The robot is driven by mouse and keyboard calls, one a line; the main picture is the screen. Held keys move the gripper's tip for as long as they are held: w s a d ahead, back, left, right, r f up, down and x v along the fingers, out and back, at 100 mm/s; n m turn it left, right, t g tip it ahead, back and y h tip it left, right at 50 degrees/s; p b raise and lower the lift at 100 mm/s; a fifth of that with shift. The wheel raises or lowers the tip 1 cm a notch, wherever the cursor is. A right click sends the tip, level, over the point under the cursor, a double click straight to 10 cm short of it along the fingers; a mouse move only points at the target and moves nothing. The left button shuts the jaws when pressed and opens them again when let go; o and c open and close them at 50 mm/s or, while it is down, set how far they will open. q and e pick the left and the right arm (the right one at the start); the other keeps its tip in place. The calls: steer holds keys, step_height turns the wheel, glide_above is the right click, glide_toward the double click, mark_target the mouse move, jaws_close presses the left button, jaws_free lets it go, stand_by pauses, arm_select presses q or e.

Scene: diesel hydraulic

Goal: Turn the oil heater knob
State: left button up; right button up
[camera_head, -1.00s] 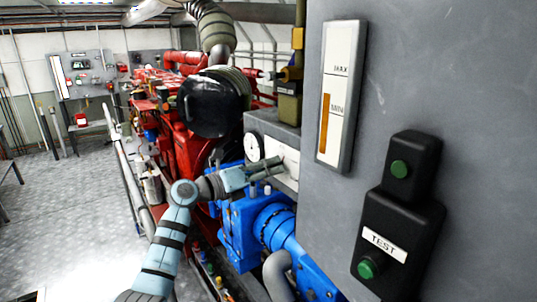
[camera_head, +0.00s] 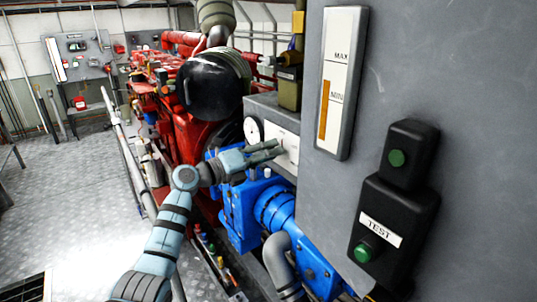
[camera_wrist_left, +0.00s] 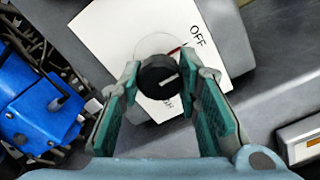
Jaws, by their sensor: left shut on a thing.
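The oil heater knob (camera_wrist_left: 160,76) is a round black knob with a white pointer line, on a white plate (camera_wrist_left: 105,30) marked OFF. A thin red line lies between the knob and the word OFF. In the left wrist view my left gripper (camera_wrist_left: 161,78) has a teal-padded finger on each side of the knob and is shut on it. In the head view the left gripper (camera_head: 279,149) reaches in front of the white plate (camera_head: 291,157), and its fingers hide the knob. My right gripper is not in view.
A round gauge (camera_head: 253,130) sits left of the plate. A blue pump (camera_head: 240,213) lies below and a red engine (camera_head: 190,135) behind. A big grey cabinet (camera_head: 330,190) with a level indicator (camera_head: 340,85) and a black TEST box (camera_head: 393,235) fills the right. Floor at left is open.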

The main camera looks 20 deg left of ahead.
arm_select(q)
steer(key=o, duration=1.1)
steer(key=shift+o, duration=0.2)
steer(key=shift+s+a, duration=0.1)
steer(key=shift+a, duration=0.05)
steer(key=v, duration=1.2)
